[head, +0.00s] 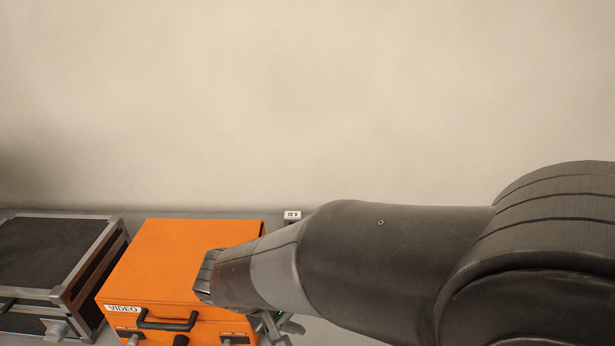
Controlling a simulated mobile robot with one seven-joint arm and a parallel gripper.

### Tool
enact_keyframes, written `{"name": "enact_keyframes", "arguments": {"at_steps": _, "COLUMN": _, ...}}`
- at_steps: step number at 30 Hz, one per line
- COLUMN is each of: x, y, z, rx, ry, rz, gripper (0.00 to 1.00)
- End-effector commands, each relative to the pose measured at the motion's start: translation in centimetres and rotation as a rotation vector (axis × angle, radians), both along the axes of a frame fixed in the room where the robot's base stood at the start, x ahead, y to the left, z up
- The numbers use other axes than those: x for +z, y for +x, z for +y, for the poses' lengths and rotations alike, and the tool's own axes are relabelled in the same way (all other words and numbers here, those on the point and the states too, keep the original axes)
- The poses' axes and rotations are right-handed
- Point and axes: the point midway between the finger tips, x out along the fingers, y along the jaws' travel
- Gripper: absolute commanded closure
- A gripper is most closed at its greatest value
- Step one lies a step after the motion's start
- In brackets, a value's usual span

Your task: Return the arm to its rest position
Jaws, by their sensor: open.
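My arm reaches in from the right edge and stretches left across the lower part of the head view. Its wrist end is in front of the right part of an orange case marked VIDEO (165,260). Part of my gripper (279,328) shows below the forearm, near the case's right front corner. It is open, and no held object shows. Most of the gripper is hidden by the arm and cut off by the lower edge. I cannot tell whether it touches the case.
A black case with grey metal edges (50,250) stands left of the orange case. A small white label or box (292,215) shows behind my arm. A plain beige wall (300,100) fills the back, and the space above my arm is clear.

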Motion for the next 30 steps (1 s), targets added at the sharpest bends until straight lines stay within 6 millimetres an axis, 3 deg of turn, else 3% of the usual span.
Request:
{"name": "enact_keyframes", "arguments": {"at_steps": 1, "x": 0.9, "y": -0.1, "z": -1.7, "rx": -0.048, "ry": 0.051, "rz": 0.001, "gripper": 0.49}}
{"name": "enact_keyframes", "arguments": {"at_steps": 6, "x": 2.9, "y": -1.0, "z": -5.9, "rx": -0.167, "ry": 0.226, "rz": 0.002, "gripper": 0.49}}
{"name": "enact_keyframes", "arguments": {"at_steps": 15, "x": 6.4, "y": -3.4, "z": -11.5, "rx": -0.322, "ry": 0.537, "rz": -0.112, "gripper": 0.49}}
{"name": "enact_keyframes", "arguments": {"at_steps": 22, "x": 8.9, "y": -5.3, "z": -14.3, "rx": -0.387, "ry": 0.722, "rz": -0.272, "gripper": 0.49}}
{"name": "enact_keyframes", "arguments": {"at_steps": 30, "x": 10.3, "y": -6.2, "z": -15.4, "rx": -0.404, "ry": 0.802, "rz": -0.379, "gripper": 0.49}}
